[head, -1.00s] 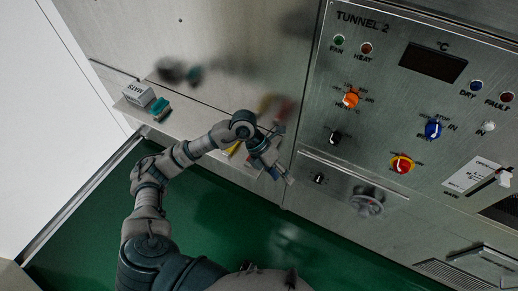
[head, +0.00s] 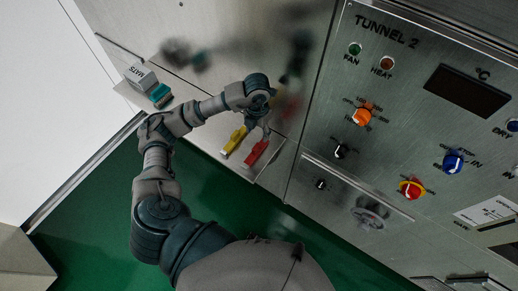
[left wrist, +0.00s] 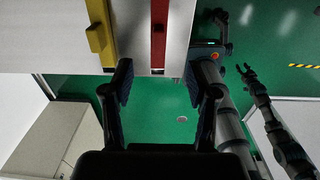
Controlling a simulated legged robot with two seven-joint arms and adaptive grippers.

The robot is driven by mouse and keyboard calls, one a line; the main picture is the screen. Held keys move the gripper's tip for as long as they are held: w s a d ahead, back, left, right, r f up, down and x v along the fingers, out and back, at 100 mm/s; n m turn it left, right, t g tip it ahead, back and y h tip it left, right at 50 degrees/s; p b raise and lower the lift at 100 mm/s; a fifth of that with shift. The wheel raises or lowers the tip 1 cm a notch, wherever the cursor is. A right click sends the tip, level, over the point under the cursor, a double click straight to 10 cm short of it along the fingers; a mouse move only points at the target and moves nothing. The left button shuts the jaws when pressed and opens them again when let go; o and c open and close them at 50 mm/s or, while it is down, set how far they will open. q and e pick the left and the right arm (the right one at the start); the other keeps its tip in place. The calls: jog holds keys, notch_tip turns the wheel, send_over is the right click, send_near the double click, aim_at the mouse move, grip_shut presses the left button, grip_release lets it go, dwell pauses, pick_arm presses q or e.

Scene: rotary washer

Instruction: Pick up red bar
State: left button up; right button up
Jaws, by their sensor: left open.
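The red bar (head: 257,152) lies on a narrow metal ledge against the steel wall, right of a yellow bar (head: 234,140). My left gripper (head: 262,128) is open and empty in the head view, close to the upper end of the red bar. In the left wrist view the red bar (left wrist: 158,35) lines up with the gap between the open fingers (left wrist: 158,78). The fingertips look apart from it, though the distance is hard to tell. My right gripper (left wrist: 248,74) shows small at the right of that view, its jaw state unclear.
A white box (head: 140,75) and a teal item (head: 160,95) sit at the ledge's left end. The control panel (head: 400,110) with knobs and lamps is to the right. The green floor (head: 230,210) below the ledge is clear.

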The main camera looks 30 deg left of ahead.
pick_arm(q)
send_over(256, 146)
notch_tip(256, 146, down, 4)
jog(key=shift+w+f, duration=0.1)
jog(key=f, duration=0.3)
jog(key=shift+w+a+f, duration=0.15)
jog(key=shift+w, duration=0.05)
jog(key=shift+s+f+p, duration=0.1)
jog(key=shift+f+p, duration=0.2)
jog(key=shift+p, duration=0.05)
jog(key=f, duration=0.3)
jog(key=shift+s+d+f+p, duration=0.25)
jog(key=shift+s+d+p, duration=0.05)
jog(key=shift+d+p, duration=0.1)
jog(key=shift+f, duration=0.5)
jog(key=shift+a, duration=0.15)
pick_arm(e)
jog(key=shift+s+a+r, duration=0.15)
jog(key=shift+a+r, duration=0.1)
jog(key=shift+r, duration=0.55)
pick_arm(q)
jog(key=shift+a, duration=0.1)
jog(key=c, duration=0.4)
grip_shut()
